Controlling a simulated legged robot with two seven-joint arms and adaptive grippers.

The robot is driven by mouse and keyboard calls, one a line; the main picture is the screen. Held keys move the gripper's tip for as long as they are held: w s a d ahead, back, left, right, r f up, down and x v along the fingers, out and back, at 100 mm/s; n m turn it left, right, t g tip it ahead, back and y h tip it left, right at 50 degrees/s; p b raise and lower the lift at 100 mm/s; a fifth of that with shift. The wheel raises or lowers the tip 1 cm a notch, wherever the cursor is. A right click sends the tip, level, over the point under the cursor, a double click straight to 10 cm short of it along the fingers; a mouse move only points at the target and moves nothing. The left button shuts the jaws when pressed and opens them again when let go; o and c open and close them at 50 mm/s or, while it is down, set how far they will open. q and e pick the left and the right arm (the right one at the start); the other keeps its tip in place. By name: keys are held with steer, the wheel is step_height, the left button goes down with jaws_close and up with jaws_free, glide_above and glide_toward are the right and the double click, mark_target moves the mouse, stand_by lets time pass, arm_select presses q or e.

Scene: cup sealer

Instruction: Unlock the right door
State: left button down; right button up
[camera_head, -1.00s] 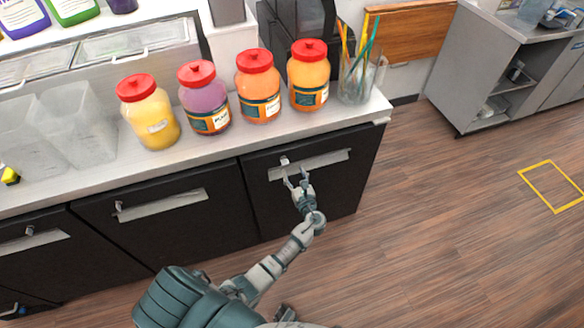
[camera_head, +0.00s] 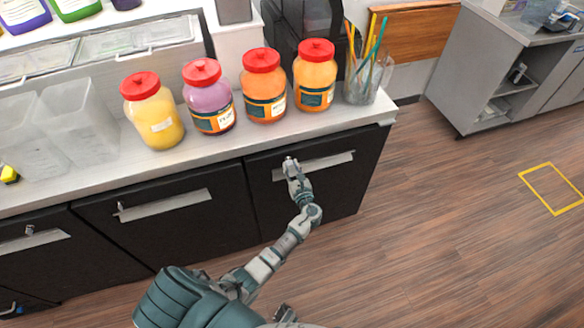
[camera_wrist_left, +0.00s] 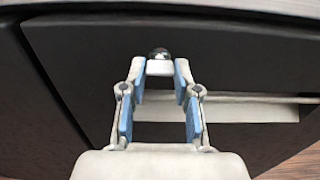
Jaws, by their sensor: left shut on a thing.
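The right door (camera_head: 335,190) is a dark cabinet front below the counter, with a pale bar handle (camera_head: 330,162) across its upper part. It looks closed. A small silver lock piece (camera_wrist_left: 158,53) sits near the door's top edge. My left gripper (camera_head: 291,165) is at this lock, beside the left end of the handle. In the left wrist view, its blue-padded fingers (camera_wrist_left: 160,75) are closed in on the lock piece, whose rounded top shows just beyond the tips. My right gripper is not in view.
The middle door (camera_head: 170,215) has its own handle and small lock. Above, the counter (camera_head: 230,140) holds several red-lidded jars, clear containers (camera_head: 75,120) and a glass of straws (camera_head: 366,80) near the right corner. The floor (camera_head: 450,220) at right is clear.

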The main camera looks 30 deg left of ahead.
arm_select(q)
steer(key=shift+w+a+r, duration=0.1)
steer(key=shift+w+a, duration=0.05)
steer(key=shift+a, duration=0.1)
steer(key=n+b, duration=0.1)
steer(key=n, duration=0.2)
steer(key=n+b, duration=0.2)
steer(key=n, duration=0.1)
steer(key=n+b, duration=0.2)
steer(key=n, duration=0.2)
steer(key=shift+d+f, duration=0.2)
steer(key=shift+f, duration=0.05)
steer(key=n+b, duration=0.2)
steer(key=n, duration=0.1)
steer(key=shift+f+n+b, duration=0.1)
steer(key=shift+n+b, duration=0.2)
steer(key=n+b, duration=0.2)
steer(key=n, duration=0.1)
steer(key=shift+n+b, duration=0.3)
steer(key=shift+n, duration=0.5)
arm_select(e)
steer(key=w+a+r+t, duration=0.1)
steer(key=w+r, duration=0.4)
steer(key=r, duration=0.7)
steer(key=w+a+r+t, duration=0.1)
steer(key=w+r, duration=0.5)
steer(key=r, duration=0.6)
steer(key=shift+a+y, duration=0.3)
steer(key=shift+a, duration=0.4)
